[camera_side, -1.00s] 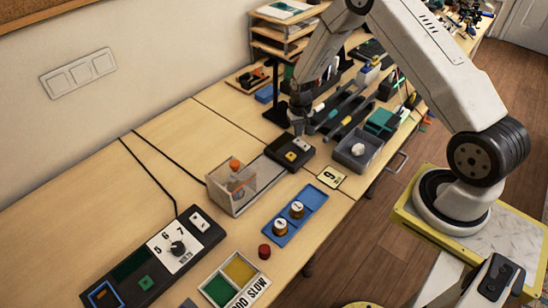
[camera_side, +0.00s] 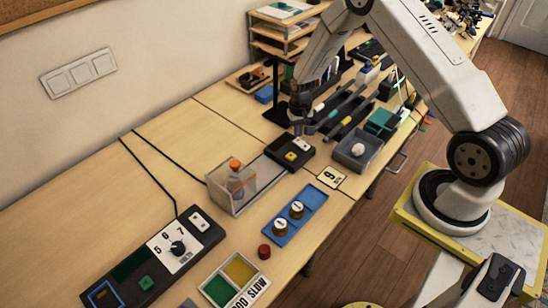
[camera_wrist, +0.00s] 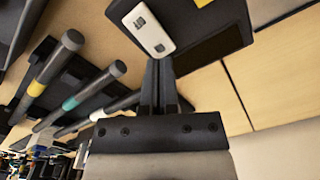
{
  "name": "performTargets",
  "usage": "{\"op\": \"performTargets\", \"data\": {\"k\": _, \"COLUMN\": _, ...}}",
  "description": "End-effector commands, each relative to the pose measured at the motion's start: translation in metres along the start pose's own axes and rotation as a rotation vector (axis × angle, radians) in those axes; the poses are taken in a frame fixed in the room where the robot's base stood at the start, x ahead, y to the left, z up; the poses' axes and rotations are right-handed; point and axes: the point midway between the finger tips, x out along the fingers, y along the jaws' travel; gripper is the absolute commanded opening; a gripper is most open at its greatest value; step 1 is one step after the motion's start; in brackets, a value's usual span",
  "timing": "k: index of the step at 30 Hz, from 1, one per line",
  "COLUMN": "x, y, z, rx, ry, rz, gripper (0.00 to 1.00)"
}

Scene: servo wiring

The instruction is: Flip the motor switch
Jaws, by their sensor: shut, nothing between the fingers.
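A black box (camera_side: 290,153) on the bench carries a white switch plate and a yellow part (camera_side: 291,156). In the wrist view the white switch plate (camera_wrist: 135,20) has a small dark rocker and lies just beyond my fingertips. My gripper (camera_side: 298,130) points down at the far edge of this box. In the wrist view my gripper (camera_wrist: 159,64) is shut and empty, its tips close to the end of the plate. I cannot tell whether they touch it. Which way the rocker is tipped is unclear.
A clear bin (camera_side: 232,200) with an orange-capped bottle stands left of the box. A grey tray (camera_side: 370,165) with a white round part stands right. Dark handled tools (camera_wrist: 55,62) lie close beside my gripper. A control panel (camera_side: 150,265) sits at the front left.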

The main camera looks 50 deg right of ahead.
Motion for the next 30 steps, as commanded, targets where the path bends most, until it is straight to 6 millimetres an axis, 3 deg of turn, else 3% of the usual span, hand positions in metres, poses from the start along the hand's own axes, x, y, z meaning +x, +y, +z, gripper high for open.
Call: {"op": "performTargets", "data": {"k": 30, "x": 0.011, "y": 0.000, "z": 0.000, "rx": 0.000, "ry": 0.001, "rz": 0.000, "gripper": 0.00}}
